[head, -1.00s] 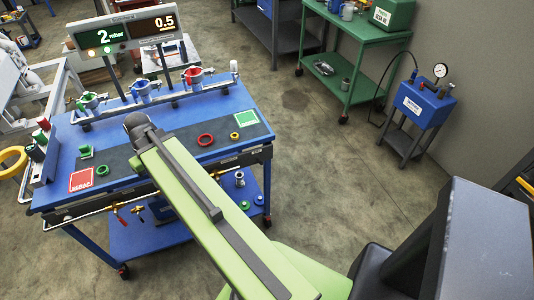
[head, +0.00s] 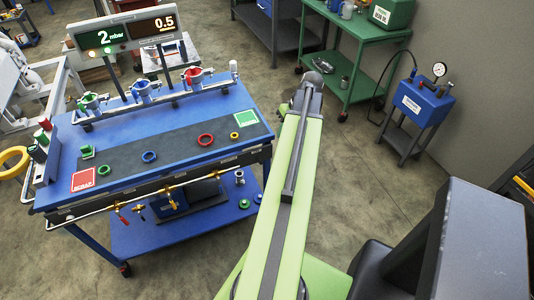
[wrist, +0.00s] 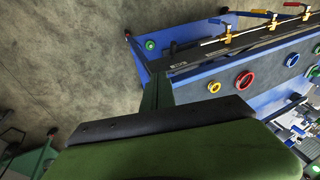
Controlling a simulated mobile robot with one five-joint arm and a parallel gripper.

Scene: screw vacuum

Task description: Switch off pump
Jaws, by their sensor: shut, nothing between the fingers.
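A dark blue and black boxy unit (head: 185,195) sits on the lower shelf of the blue bench; it looks like the pump, but its switch is too small to make out. In the head view my arm extends away from me, to the right of the bench, with its dark end (head: 312,82) over open floor. In the wrist view my gripper (wrist: 163,62) shows as narrow fingers close together, shut and empty. Its tips appear in front of the bench edge; contact cannot be told.
A blue box with a gauge (head: 423,103) stands right. Floor between is clear.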

